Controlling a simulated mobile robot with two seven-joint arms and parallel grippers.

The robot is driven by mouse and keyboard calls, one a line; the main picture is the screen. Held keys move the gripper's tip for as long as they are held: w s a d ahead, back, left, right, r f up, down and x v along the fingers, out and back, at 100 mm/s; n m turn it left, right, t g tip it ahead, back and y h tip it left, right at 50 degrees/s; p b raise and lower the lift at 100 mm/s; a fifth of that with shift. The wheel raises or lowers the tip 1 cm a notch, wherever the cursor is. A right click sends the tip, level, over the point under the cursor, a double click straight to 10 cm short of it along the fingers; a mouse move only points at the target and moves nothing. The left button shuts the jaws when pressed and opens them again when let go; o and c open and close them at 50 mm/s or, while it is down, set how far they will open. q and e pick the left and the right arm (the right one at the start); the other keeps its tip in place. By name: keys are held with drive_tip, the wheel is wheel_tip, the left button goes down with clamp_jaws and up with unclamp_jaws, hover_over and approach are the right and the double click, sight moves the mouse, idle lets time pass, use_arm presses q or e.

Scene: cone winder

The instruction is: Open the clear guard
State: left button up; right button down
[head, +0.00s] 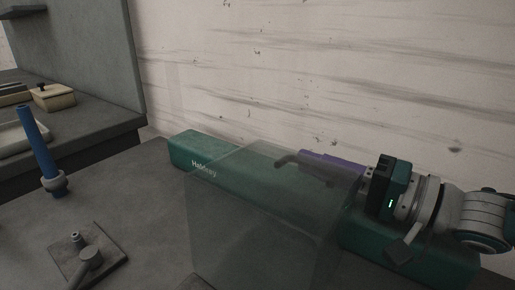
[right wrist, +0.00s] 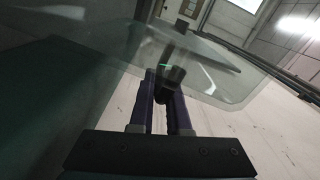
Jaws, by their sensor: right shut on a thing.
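The clear guard (head: 245,220) is a see-through smoky panel over the front of the long green machine (head: 190,150). In the right wrist view the guard (right wrist: 90,60) spreads across the upper left as a clear sheet with a rounded edge. A grey handle (head: 288,160) shows near the guard's upper part. My right gripper (head: 306,161) comes in from the right with its purple fingers shut on this handle. In the right wrist view a dark piece of the handle (right wrist: 174,77) sits between the fingertips. My left gripper is not in view.
A blue tube (head: 36,143) stands in a pale holder at the left of the grey table. A square plate with a small lever (head: 90,257) lies at the front left. A pale wall stands close behind the machine.

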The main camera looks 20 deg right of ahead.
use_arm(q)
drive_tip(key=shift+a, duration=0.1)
use_arm(e)
drive_tip(key=c, duration=0.9)
unclamp_jaws()
drive_tip(key=shift+a, duration=0.1)
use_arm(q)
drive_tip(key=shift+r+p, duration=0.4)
use_arm(e)
drive_tip(key=v, duration=1)
